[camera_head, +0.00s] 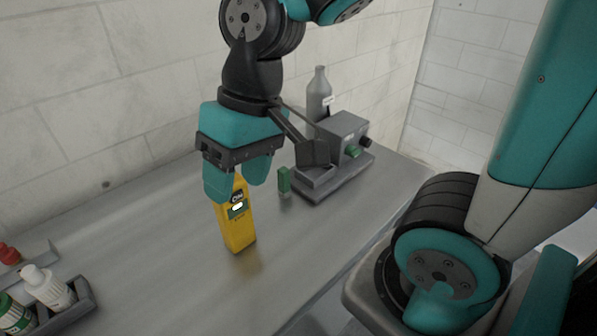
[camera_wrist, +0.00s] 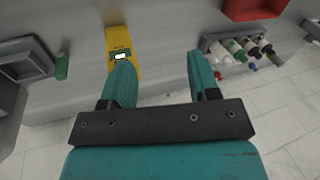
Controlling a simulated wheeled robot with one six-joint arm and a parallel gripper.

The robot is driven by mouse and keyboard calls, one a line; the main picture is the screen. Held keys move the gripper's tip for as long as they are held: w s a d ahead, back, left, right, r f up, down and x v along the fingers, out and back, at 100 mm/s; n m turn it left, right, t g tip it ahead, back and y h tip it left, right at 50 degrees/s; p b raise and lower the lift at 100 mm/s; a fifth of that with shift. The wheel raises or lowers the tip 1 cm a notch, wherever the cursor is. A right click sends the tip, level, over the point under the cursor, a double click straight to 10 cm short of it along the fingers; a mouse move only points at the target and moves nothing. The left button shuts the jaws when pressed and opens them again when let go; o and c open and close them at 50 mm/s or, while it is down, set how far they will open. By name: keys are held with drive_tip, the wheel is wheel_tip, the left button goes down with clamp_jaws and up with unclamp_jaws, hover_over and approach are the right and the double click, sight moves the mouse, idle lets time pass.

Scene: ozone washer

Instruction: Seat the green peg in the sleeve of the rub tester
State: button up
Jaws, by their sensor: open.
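The green peg (camera_head: 284,180) stands upright on the bench, close to the front left of the grey rub tester (camera_head: 348,128). It also shows in the wrist view (camera_wrist: 61,68), beside the tester's open frame (camera_wrist: 42,51). I cannot make out the sleeve clearly. My gripper (camera_head: 238,188) hangs fingers down, open and empty, left of the peg and apart from it. In the wrist view its two fingers (camera_wrist: 163,80) are spread wide. One finger overlaps a yellow meter in both views; I cannot tell if they touch.
The yellow meter (camera_head: 238,229) with a small lit screen stands upright below my gripper. A grey bottle (camera_head: 319,97) stands behind the tester. A dark tray (camera_head: 84,304) with several bottles is at the front left. The bench (camera_head: 170,220) is clear between tray and meter. A wall runs behind.

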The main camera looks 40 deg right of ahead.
drive_tip(key=w+d+m+h+p, duration=0.1)
drive_tip(key=w+d+m+p, duration=0.1)
drive_tip(key=w+d+m, duration=0.7)
drive_tip(key=m+h+p, duration=0.2)
drive_tip(key=m+p, duration=0.3)
drive_tip(key=m, duration=0.6)
hover_over(283, 169)
wheel_tip(283, 169, down, 15)
drive_tip(key=shift+w+a+f, duration=0.1)
drive_tip(key=shift+a, duration=0.05)
drive_tip(key=shift+s+f+p, duration=0.2)
drive_tip(key=shift+f+p, duration=1.25)
drive_tip(key=shift+f, duration=1.7)
clamp_jaws()
